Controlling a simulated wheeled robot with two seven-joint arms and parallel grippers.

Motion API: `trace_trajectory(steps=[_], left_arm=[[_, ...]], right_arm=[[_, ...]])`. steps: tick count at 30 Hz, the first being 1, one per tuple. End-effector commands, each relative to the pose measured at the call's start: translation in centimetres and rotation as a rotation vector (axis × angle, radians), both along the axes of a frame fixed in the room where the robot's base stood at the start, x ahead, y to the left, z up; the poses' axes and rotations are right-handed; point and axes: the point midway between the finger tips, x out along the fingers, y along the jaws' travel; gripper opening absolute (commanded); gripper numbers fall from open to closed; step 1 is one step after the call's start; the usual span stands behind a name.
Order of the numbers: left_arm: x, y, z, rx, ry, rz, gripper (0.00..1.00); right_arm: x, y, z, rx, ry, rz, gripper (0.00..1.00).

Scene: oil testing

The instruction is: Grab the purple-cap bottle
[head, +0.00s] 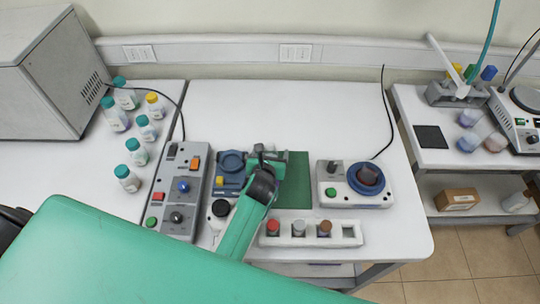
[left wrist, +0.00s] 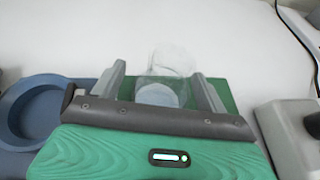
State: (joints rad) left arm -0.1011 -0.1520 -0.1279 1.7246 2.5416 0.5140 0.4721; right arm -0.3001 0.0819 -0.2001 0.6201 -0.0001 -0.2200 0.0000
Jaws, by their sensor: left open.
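I cannot make out a clearly purple cap in either view. My left gripper (head: 268,154) is open above the green mat (head: 294,185), and it shows in the left wrist view (left wrist: 158,76) with its fingers spread. A clear glass vessel (left wrist: 168,62) with a pale bluish base stands between or just beyond the fingers over the mat; no firm contact shows. The white rack (head: 259,240) holds small bottles with a red cap (head: 273,228), a grey cap (head: 299,228) and a brown cap (head: 324,228); its right slot is empty. My right gripper is not in view.
Several white bottles with teal or yellow caps (head: 145,128) stand at left. A button box (head: 180,190) and a blue-dished device (head: 230,172) flank the arm on the left. The back of the table is clear.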

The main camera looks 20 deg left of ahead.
Motion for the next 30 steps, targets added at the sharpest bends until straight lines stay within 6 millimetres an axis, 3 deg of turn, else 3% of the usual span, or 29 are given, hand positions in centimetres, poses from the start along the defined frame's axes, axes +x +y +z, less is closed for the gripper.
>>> trace_trajectory(steps=[3, 11, 23, 26, 30], left_arm=[[0.0, 0.0, 0.0, 0.000, 0.000, 0.000, 0.74], [0.0, 0.0, 0.0, 0.000, 0.000, 0.000, 0.23], [0.0, 0.0, 0.8, 0.001, -0.004, -0.001, 0.23], [0.1, 0.0, 2.0, 0.000, -0.006, -0.001, 0.23], [0.1, 0.0, 5.1, 0.000, -0.011, -0.001, 0.23]], right_arm=[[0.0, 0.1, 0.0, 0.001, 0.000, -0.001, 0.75], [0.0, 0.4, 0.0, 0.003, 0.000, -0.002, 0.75], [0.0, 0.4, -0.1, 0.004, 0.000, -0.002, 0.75], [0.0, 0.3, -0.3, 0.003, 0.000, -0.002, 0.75], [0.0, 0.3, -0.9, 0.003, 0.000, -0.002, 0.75]])
